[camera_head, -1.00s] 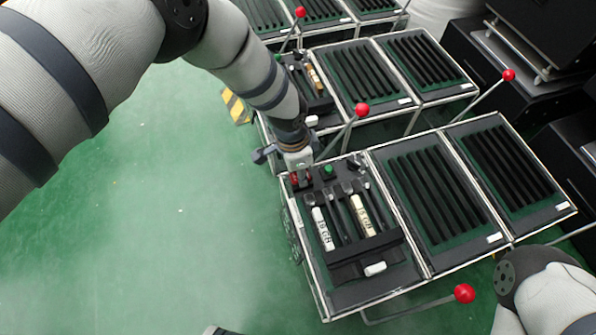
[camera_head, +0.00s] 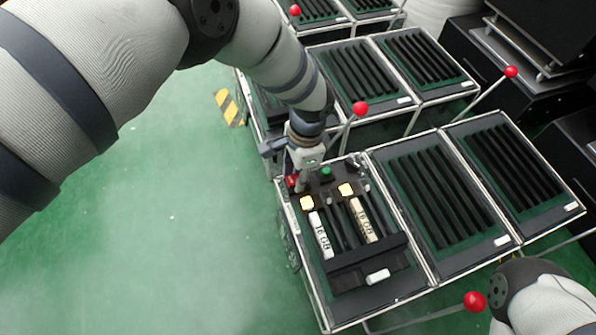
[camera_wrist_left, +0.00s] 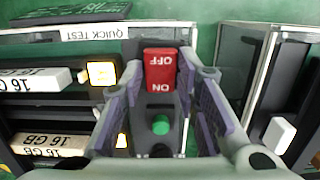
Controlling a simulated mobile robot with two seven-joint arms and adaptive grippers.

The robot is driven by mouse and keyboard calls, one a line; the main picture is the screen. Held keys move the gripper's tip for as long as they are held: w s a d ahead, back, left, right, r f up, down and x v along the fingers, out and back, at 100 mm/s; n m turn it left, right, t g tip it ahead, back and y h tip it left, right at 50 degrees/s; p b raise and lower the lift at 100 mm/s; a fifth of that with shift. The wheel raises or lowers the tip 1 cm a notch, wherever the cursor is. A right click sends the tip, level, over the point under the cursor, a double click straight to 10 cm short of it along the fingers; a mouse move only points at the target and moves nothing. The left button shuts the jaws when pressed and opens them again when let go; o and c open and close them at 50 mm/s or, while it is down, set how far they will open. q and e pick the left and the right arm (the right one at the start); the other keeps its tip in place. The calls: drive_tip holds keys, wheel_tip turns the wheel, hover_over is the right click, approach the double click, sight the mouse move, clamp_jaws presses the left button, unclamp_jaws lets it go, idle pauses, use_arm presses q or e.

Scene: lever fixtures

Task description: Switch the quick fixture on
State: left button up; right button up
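The quick fixture (camera_head: 345,290) is the near left case in the head view; the left wrist view shows its QUICK TEST label (camera_wrist_left: 95,33). Its red ON/OFF switch (camera_wrist_left: 159,70) is partly visible beside my gripper in the head view (camera_head: 292,181). I cannot tell which side of the switch is pressed. A green button (camera_wrist_left: 161,125) is beside it. Two lamps glow yellow, one (camera_head: 307,203) by each 16 GB memory stick (camera_head: 322,238), (camera_head: 364,220). My left gripper (camera_wrist_left: 170,75) is at the switch, its fingers apart on either side. Contact is unclear. My right gripper is out of view.
Slotted black-and-green panels (camera_head: 440,205) lie to the right. A lever with a red ball (camera_head: 360,108) rises behind the fixture, and another red ball (camera_head: 475,301) is at the front right near my right arm. Open green floor (camera_head: 150,240) lies left.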

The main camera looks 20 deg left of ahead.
use_arm(q)
drive_tip(key=shift+o, duration=0.8)
drive_tip(key=shift+r, duration=0.1)
wheel_tip(320, 180, up, 12)
drive_tip(key=d, duration=0.1)
drive_tip(key=shift+w, duration=0.4)
